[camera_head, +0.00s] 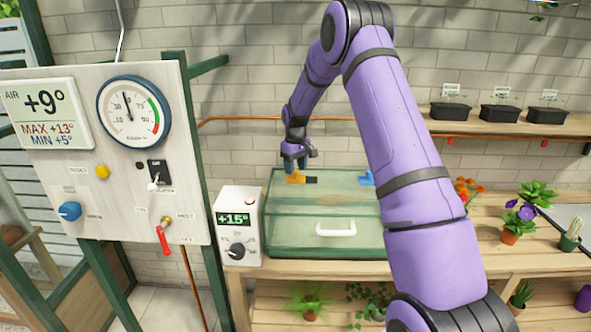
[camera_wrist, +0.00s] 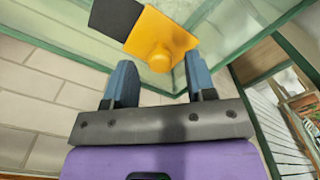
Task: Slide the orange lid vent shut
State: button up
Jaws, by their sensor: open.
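The orange lid vent (camera_head: 295,178) lies on top of the green glass propagator lid (camera_head: 335,182), near its left back corner. A dark opening (camera_head: 311,180) shows just to the right of the orange slide. In the wrist view the orange vent (camera_wrist: 160,38) has a round knob (camera_wrist: 160,59) facing my gripper, and the dark patch (camera_wrist: 115,17) lies beside it. My gripper (camera_head: 296,158) is above the vent in the head view. In the wrist view my gripper (camera_wrist: 158,80) is open, its two blue fingers on either side of the knob's line. Contact cannot be told.
A blue vent piece (camera_head: 366,178) sits on the lid further right, partly beside my arm. A white thermostat box (camera_head: 238,225) stands left of the propagator. A control panel (camera_head: 110,160) rises at the left. Flowerpots (camera_head: 509,236) stand on the bench at the right.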

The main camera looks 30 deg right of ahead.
aim_at(310, 180)
jog(key=shift+f, duration=0.55)
grip_shut()
jog(key=shift+s+d, duration=0.75)
jog(key=shift+d, duration=0.3)
jog(key=shift+s+d, duration=0.7)
jog(key=shift+d, duration=0.35)
grip_release()
jog(key=shift+d, duration=0.15)
